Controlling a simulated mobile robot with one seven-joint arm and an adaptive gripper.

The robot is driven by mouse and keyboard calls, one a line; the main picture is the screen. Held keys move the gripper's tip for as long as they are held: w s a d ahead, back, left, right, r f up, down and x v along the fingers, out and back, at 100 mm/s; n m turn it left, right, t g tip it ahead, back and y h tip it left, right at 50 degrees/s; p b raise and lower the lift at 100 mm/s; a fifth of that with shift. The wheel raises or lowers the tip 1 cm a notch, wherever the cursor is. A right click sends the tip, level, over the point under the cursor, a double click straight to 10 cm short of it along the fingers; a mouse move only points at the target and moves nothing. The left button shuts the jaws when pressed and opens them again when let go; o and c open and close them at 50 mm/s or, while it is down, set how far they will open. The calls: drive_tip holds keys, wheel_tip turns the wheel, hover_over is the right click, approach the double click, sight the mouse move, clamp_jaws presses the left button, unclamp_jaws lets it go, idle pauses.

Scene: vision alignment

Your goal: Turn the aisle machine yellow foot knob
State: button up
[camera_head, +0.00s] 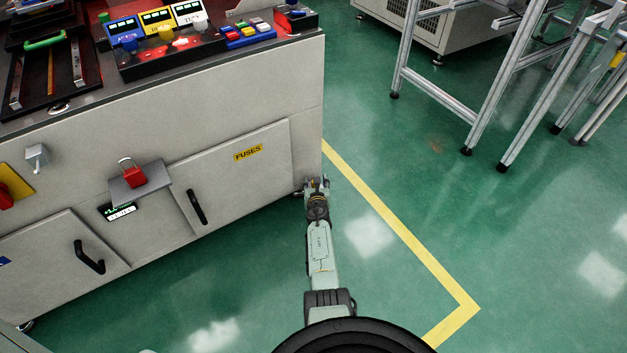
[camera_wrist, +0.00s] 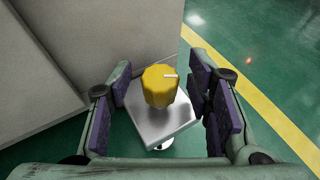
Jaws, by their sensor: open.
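The yellow foot knob (camera_wrist: 160,86) stands on a small metal plate (camera_wrist: 160,125) low at the machine's corner. It has a ribbed side and a white mark on its top, pointing right in the wrist view. My gripper (camera_wrist: 167,100) is open, with one purple-padded finger on each side of the knob. A gap shows between the knob and each finger pad. In the head view my gripper (camera_head: 318,184) is at the bottom right corner of the machine (camera_head: 250,95), and the knob is hidden or too small to make out there.
The machine's wall (camera_wrist: 75,60) rises close to the left and behind the knob. A yellow floor line (camera_head: 400,228) runs just right of my gripper. A cabinet door with a black handle (camera_head: 197,207) is to the left.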

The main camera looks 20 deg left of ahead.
drive_tip(key=shift+w+a+f, duration=0.1)
drive_tip(key=shift+w+f, duration=0.05)
drive_tip(key=shift+w, duration=0.1)
clamp_jaws()
idle(0.6)
